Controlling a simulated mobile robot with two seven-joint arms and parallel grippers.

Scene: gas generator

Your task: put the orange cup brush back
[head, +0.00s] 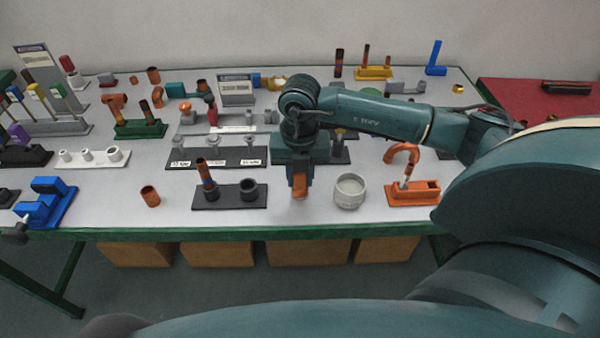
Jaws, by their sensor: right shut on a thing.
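My right gripper (299,180) points down over the front middle of the table. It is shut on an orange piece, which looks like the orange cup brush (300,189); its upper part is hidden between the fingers. To its left is a black holder (228,203) with two round sockets. My left gripper is not in view.
A white round cup (350,191) stands just right of the gripper, then an orange stand with a hooked piece (412,190). A copper cup (150,196) and a blue vise (45,203) are at the left. Labelled grey stands (215,158) sit behind.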

